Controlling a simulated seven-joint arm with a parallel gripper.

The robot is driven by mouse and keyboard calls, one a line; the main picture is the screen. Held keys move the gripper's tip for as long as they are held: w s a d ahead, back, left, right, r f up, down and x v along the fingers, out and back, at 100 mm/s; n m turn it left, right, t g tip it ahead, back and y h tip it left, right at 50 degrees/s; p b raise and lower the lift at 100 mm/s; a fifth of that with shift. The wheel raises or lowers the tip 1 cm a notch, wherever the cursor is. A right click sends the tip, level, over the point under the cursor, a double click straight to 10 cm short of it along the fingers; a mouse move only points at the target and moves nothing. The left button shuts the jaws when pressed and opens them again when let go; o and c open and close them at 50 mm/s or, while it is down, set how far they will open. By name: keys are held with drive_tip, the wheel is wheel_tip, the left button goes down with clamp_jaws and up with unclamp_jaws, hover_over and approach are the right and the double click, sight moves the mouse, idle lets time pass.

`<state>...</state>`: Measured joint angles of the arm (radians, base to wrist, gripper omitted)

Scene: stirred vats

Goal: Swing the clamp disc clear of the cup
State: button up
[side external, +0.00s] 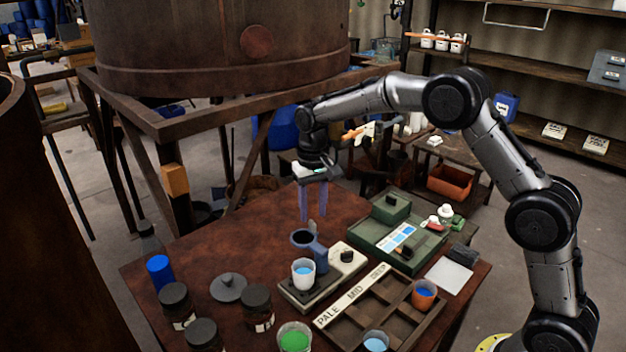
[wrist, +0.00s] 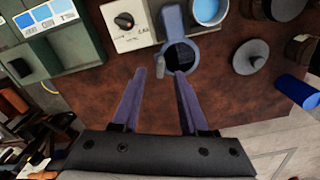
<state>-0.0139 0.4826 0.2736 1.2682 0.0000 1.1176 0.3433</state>
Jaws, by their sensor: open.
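The cup (side external: 303,271) is white with blue liquid, standing on the dark top of a small apparatus; its open top also shows in the wrist view (wrist: 207,11). The clamp disc (side external: 302,238) appears as a blue-grey round piece with a dark middle, joined to a blue-grey upright beside the cup. In the wrist view the disc (wrist: 181,55) lies to one side of the cup's mouth, not over it. My gripper (side external: 313,216) is open and empty, fingers pointing down just above and behind the disc. In the wrist view its fingertips (wrist: 160,73) are close to the disc's edge; contact cannot be told.
A cream block with a black knob (side external: 346,256) adjoins the cup. A divided wooden tray (side external: 368,317) and green case (side external: 372,243) lie to the right. Dark jars (side external: 175,303), a grey lid (side external: 229,287) and a blue cylinder (side external: 159,272) stand left. The back of the table is clear.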

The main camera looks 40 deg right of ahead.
wheel_tip(320, 180, up, 11)
drive_tip(key=shift+r, duration=0.15)
idle(0.4)
